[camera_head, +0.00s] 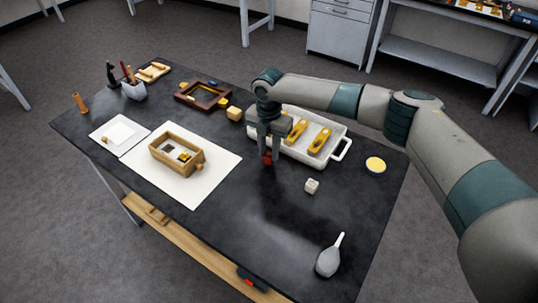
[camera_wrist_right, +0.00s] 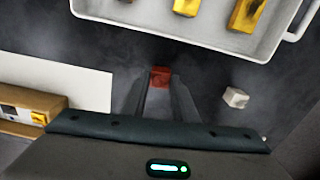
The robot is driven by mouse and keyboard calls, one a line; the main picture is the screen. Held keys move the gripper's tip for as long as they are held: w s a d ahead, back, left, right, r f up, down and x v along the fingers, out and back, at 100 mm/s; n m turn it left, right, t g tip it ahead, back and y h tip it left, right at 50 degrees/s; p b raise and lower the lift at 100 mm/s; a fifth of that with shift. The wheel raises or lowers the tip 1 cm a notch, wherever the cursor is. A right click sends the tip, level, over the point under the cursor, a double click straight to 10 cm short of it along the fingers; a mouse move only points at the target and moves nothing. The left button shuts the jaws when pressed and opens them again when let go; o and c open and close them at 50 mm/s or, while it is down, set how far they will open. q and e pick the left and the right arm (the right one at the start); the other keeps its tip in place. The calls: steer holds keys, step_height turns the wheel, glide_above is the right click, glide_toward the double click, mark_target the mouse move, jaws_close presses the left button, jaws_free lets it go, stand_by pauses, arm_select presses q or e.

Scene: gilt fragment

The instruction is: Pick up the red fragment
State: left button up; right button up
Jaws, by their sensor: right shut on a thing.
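The red fragment (camera_head: 267,156) is a small dark red block in front of the white tray, low between the fingers of my right gripper (camera_head: 268,155). In the right wrist view the red fragment (camera_wrist_right: 160,76) sits between the two fingertips (camera_wrist_right: 160,84), which are shut on it. The fingers hide part of its sides. I cannot tell whether it touches the table or is just above it. My left gripper is not in view.
The white tray (camera_head: 340,140) with gilt pieces stands right behind the gripper. A pale cube (camera_head: 312,186) lies to the right. A wooden box (camera_head: 165,163) stands on a white sheet (camera_head: 200,190) at left. A grey blower (camera_head: 328,262) is at the front right.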

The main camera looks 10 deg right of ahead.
step_height(320, 180, up, 2)
steer(key=shift+r+b, duration=0.2)
steer(key=shift+b, duration=0.5)
steer(key=s+d+r+b, duration=0.1)
steer(key=d+r, duration=0.2)
steer(key=d, duration=0.2)
steer(key=s+d+r+b, duration=0.1)
steer(key=d+r+b, duration=0.1)
steer(key=d+r, duration=0.2)
steer(key=shift+s+d+b, duration=0.15)
steer(key=shift+d+b, duration=0.15)
steer(key=shift+d, duration=0.95)
steer(key=shift+a, duration=0.1)
steer(key=s+a+m, duration=0.2)
steer(key=s+m, duration=0.8)
steer(key=m, duration=0.4)
steer(key=s+a+f+m, duration=0.1)
steer(key=s+a+m, duration=0.2)
steer(key=s+m, duration=0.8)
steer(key=shift+s+f+m, duration=0.25)
steer(key=shift+m, duration=1.25)
